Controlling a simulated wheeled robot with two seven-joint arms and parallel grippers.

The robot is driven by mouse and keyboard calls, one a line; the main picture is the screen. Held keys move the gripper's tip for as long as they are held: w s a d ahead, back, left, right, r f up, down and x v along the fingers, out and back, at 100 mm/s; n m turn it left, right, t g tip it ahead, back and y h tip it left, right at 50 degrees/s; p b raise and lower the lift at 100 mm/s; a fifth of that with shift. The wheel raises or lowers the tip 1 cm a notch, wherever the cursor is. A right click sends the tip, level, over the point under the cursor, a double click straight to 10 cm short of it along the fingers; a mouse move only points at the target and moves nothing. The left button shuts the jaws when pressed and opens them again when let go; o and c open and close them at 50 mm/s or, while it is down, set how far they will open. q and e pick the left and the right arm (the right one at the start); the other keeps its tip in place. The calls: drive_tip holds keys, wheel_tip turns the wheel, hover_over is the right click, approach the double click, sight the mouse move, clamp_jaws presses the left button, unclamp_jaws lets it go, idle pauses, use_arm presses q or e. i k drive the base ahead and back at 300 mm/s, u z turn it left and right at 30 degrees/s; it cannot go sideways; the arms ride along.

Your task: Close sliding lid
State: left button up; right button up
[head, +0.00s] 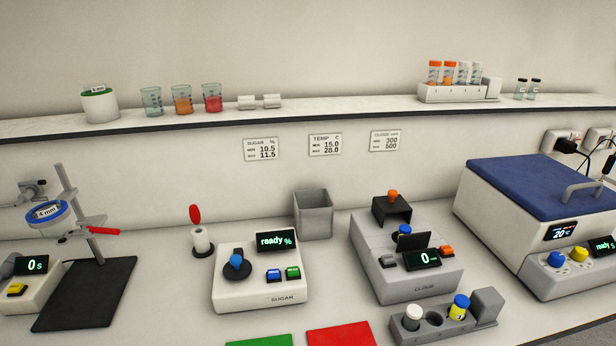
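A grey instrument marked CLOUD (408,268) stands right of centre on the counter. On its top is a black hood-like cover (391,212) with an orange knob (393,195). A blue-capped piece (404,231) shows just in front of the cover, and a dark upright plate (415,241) is beside it. At the right, a grey box has a blue lid (540,185) with a grey handle (583,191); this lid lies over the box top. I cannot tell which of these covers is the sliding lid. Neither of my grippers is in view.
A grey rack (443,326) holding capped vials stands in front of the CLOUD instrument. A SUGAR instrument (261,284), a grey bin (313,215), a red mat (341,335) and a green mat (260,341) are nearby. A shelf (340,107) runs above, carrying beakers and tubes.

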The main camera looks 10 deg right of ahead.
sight(394, 203)
drive_tip(key=u, duration=1.9)
drive_tip(key=k, duration=0.8)
drive_tip(key=z, duration=1.1)
drive_tip(key=i, duration=0.5)
drive_tip(key=z, duration=0.05)
